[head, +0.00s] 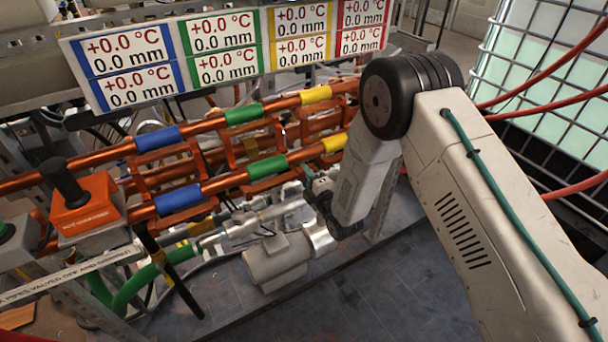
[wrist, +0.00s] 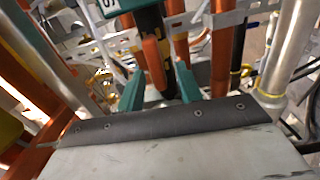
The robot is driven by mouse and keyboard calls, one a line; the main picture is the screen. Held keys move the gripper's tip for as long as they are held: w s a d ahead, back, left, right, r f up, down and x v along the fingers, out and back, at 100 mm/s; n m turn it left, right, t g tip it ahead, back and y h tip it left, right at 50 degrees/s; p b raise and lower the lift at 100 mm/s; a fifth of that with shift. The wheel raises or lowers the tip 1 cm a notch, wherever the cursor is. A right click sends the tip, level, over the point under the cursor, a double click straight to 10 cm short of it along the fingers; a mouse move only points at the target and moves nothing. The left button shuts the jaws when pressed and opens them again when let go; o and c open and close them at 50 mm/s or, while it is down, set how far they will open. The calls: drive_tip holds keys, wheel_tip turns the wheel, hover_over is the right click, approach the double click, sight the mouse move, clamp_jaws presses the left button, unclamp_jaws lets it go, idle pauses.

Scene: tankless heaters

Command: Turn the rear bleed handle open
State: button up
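My gripper (wrist: 160,90) shows in the wrist view as two teal fingers set apart. A dark bar with an orange part (wrist: 156,62) lies in line with the gap between the fingers; I cannot tell whether it is between them or beyond them, and no contact is clear. I cannot tell for sure whether this bar is the rear bleed handle. In the head view my arm reaches down to the pipework at the middle, and its end (head: 312,180) is small and partly lost among the pipes there. No handle can be singled out there.
Orange pipes with coloured bands (head: 240,115) run across the head view below a readout panel (head: 230,50). A red box with a black knob (head: 85,205) stands at left, near a black bar (head: 172,275). A silver cylinder (head: 277,262) lies below. A caged tank (head: 550,70) stands at right.

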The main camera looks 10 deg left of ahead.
drive_tip(key=v, duration=0.6)
drive_tip(key=shift+s+d, duration=0.15)
